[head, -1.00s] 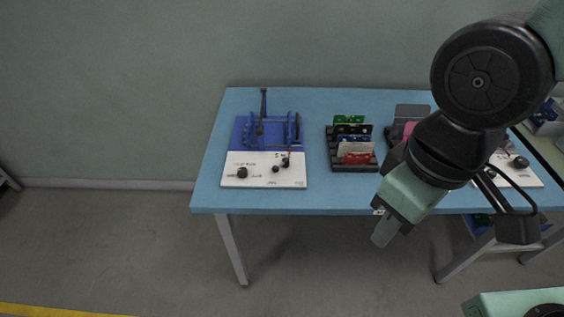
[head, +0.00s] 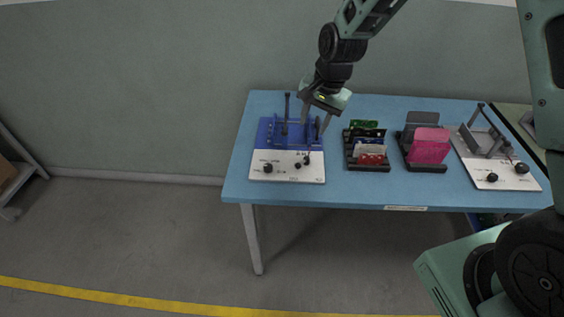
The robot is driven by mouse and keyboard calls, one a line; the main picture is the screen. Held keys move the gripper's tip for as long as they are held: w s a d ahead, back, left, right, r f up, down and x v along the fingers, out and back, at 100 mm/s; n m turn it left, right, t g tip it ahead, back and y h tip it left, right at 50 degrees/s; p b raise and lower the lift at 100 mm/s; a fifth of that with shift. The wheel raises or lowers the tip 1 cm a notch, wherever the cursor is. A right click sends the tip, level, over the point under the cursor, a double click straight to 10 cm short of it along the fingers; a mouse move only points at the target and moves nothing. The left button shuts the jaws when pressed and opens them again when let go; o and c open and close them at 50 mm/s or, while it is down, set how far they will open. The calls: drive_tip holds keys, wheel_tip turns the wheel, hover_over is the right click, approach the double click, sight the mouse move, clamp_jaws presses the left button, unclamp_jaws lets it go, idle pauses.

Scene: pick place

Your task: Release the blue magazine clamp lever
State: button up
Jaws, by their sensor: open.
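The blue magazine fixture (head: 265,131) stands at the left of the table, with blue rails on a blue base and a white front panel (head: 262,174). Its dark clamp lever (head: 286,106) stands upright on the left part of the blue base. My gripper (head: 315,119) is open and points down at the fixture's right side, to the right of the lever. Its fingers show apart, near the right blue rail. I cannot tell whether they touch anything.
Right of the fixture are a black rack (head: 369,167) with several coloured cards, another rack (head: 421,167) with grey and pink plates, and a second fixture (head: 515,183) with a grey clamp. The front strip of the blue table (head: 330,196) is clear.

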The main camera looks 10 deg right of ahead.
sight(299, 164)
drive_tip(key=f+p, duration=0.1)
drive_tip(key=f, duration=0.4)
drive_tip(key=w+a+f+p, duration=0.1)
drive_tip(key=f, duration=0.5)
drive_tip(key=w+a+f, duration=0.1)
drive_tip(key=f, duration=0.5)
drive_tip(key=shift+w+a+p, duration=0.1)
drive_tip(key=shift+a+p, duration=0.15)
drive_tip(key=shift+p, duration=0.15)
clamp_jaws()
